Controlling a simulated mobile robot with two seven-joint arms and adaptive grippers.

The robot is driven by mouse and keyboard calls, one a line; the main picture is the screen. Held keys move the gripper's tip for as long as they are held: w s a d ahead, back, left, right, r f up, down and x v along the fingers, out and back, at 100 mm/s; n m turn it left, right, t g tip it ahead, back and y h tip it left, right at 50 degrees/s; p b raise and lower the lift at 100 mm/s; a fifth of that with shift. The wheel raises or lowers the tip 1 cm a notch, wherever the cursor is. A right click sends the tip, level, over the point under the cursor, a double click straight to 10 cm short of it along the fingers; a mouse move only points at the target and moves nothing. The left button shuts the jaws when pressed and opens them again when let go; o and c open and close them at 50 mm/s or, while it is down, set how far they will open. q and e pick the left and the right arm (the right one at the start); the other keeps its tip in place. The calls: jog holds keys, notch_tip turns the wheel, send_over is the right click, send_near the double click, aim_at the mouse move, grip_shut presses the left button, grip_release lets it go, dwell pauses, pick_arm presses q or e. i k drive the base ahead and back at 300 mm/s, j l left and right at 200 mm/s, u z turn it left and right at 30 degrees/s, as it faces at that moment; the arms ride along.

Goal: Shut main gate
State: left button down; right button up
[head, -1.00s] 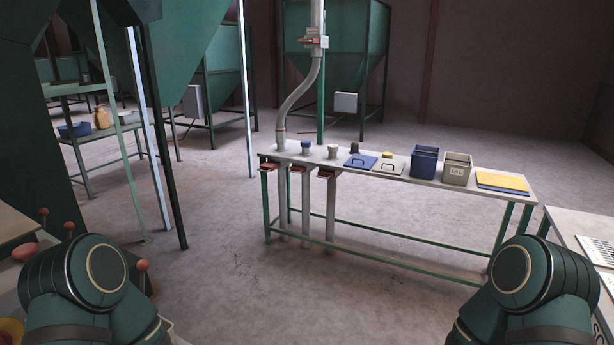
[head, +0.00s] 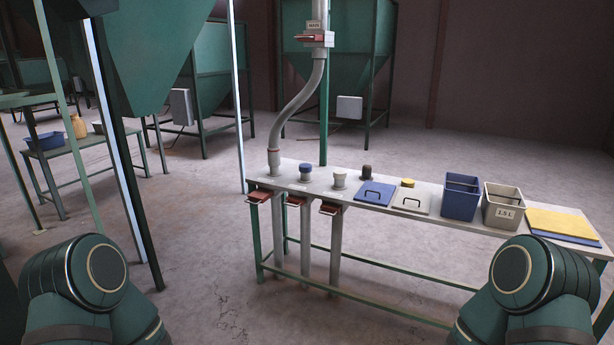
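The main gate (head: 316,39) sits on the vertical grey pipe above the back left of the long table. It has a red slide plate with a handle pointing left and a small label reading MAIN above it. Whether its plate is in or out is too small to tell. Below it a bent grey hose (head: 297,104) runs down to the left end of the table. My two arms show at the lower left and lower right as green rounded links. Neither gripper is in view.
Green hopper legs stand left; floor before the table is clear.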

aim_at(308, 37)
jog(key=i, duration=1.45)
